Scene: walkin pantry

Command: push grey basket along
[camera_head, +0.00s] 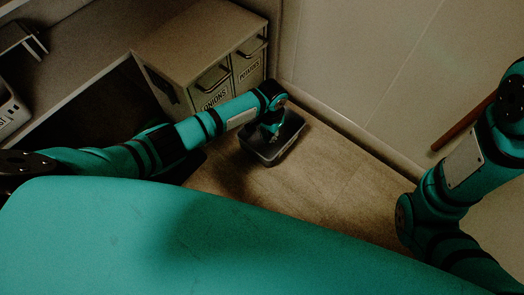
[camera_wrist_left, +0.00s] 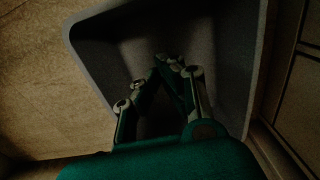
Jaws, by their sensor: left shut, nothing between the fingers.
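The grey basket (camera_head: 291,146) is an open, dark grey tub on the floor, close to the wall and the storage cabinet. In the left wrist view the basket (camera_wrist_left: 95,48) fills much of the picture, its rim running along the left and top. My left gripper (camera_head: 272,131) is shut and empty, pointing down into the basket's opening. In the left wrist view the gripper (camera_wrist_left: 168,62) shows its fingertips together against the basket's dark inside. I cannot tell whether they touch it. My right arm is at the right of the head view, but its gripper is out of the picture.
A cabinet (camera_head: 190,45) with bins labelled onions and potatoes stands just behind the basket. A pale wall (camera_head: 370,60) with a skirting board runs along the far side. The wooden floor (camera_head: 330,190) is clear to the right of the basket. Shelves are at upper left.

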